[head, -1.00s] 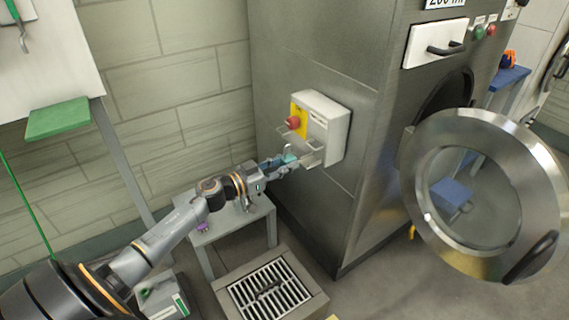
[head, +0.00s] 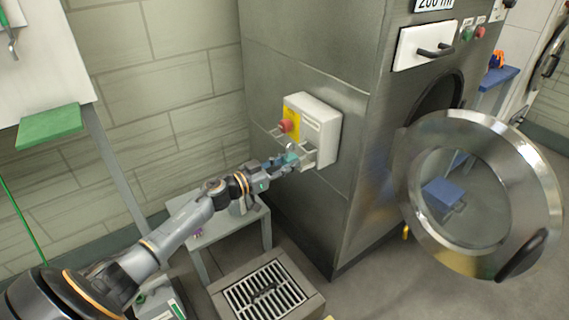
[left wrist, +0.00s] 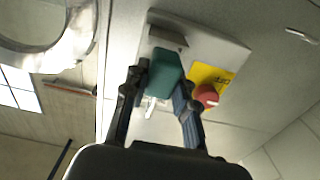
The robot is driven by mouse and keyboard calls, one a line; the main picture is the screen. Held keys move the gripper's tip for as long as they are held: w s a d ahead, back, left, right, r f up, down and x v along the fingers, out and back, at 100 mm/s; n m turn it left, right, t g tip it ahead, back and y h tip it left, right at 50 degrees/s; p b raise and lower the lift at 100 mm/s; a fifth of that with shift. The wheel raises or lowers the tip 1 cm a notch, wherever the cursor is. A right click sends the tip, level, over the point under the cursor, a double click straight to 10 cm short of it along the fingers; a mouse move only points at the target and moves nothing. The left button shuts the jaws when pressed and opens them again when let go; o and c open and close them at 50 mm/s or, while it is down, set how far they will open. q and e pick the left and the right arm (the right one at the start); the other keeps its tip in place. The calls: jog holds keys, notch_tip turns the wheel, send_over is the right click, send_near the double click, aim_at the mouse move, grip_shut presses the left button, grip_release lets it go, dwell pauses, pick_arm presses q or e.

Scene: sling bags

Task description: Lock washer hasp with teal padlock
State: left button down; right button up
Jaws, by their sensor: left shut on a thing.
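My left gripper (head: 283,165) is shut on the teal padlock (head: 291,158) in the head view, at the front of the white isolator box on the washer's side. In the left wrist view the padlock (left wrist: 162,72) sits between the two dark fingers, and a pale metal piece shows beside it. The box (head: 325,128) has a yellow plate (head: 292,122) and a red knob (head: 284,126). The hasp (head: 308,155) is a pale bracket low on the box, right by the padlock. I cannot tell whether the shackle passes through it. My right gripper is not in view.
The washer's round door (head: 418,215) stands open at right. A small grey table (head: 232,222) stands below my left arm, and a floor drain grate (head: 264,291) lies in front. A green board (head: 50,125) is at left.

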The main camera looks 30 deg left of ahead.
pick_arm(q)
jog(key=shift+w+d, duration=0.3)
jog(key=shift+w, duration=0.3)
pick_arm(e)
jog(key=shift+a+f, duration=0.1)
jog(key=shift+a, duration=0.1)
pick_arm(q)
jog(key=shift+x, duration=1.45)
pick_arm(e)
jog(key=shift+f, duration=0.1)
pick_arm(q)
jog(key=shift+f+p, duration=0.15)
jog(key=shift+p, duration=0.15)
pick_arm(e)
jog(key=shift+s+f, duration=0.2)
pick_arm(q)
jog(key=shift+c, duration=1.7)
grip_release()
